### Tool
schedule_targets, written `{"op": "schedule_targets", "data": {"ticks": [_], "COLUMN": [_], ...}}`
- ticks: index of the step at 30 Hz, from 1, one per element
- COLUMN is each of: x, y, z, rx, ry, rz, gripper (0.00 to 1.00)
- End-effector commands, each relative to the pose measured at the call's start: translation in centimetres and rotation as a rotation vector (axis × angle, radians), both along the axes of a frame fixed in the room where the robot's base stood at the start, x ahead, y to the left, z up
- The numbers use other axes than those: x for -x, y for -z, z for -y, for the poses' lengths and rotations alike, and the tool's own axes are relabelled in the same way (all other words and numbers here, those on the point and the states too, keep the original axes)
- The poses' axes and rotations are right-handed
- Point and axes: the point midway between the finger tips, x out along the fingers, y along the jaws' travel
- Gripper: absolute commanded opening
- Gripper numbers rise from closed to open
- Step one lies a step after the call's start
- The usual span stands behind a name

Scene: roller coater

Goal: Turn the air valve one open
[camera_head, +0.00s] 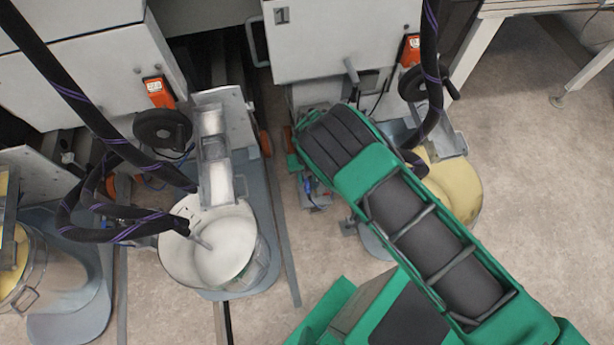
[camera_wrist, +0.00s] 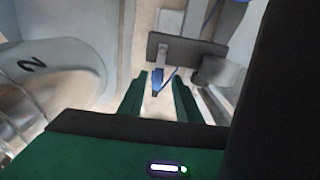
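In the wrist view, my gripper (camera_wrist: 158,88) is open, its two green fingers apart. A small blue lever (camera_wrist: 158,78), likely the air valve handle, shows in the gap between the fingertips. The fingers are not closed on it, and I cannot tell whether they touch it. A dark grey plate (camera_wrist: 186,50) is just behind and right of the lever. In the head view, a small blue part (camera_head: 307,185) shows low beside my green arm, under the machine marked 1. My arm mostly hides the gripper there, and no valve label is readable.
The machine marked 1 (camera_head: 345,35) stands above my arm. A pot of white paint (camera_head: 225,245) is to the left, a yellow pot (camera_head: 458,185) to the right behind my arm. Dark hoses hang nearby. In the wrist view, a pale base marked 2 (camera_wrist: 50,65) is left. Floor at right is free.

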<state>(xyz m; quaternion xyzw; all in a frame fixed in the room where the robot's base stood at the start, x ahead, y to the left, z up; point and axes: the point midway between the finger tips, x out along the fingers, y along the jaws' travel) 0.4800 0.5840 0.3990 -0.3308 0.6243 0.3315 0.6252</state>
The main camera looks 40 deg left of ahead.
Motion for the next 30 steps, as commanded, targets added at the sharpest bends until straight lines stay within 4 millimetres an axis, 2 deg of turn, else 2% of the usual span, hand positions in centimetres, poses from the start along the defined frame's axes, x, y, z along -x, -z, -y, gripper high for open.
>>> {"op": "schedule_targets", "data": {"ticks": [9,15,21,30], "x": [-0.1,-0.2,-0.2,-0.2], "y": [-6.0,-8.6,-9.5,-9.6], "z": [-0.1,-0.1,-0.1,-0.1], "rx": [-0.003,-0.003,-0.003,-0.003], "ry": [0.001,0.001,0.0,0.0], "rz": [0.001,0.001,-0.001,-0.001], "gripper": [0.31,0.31,0.31,0.31]}}
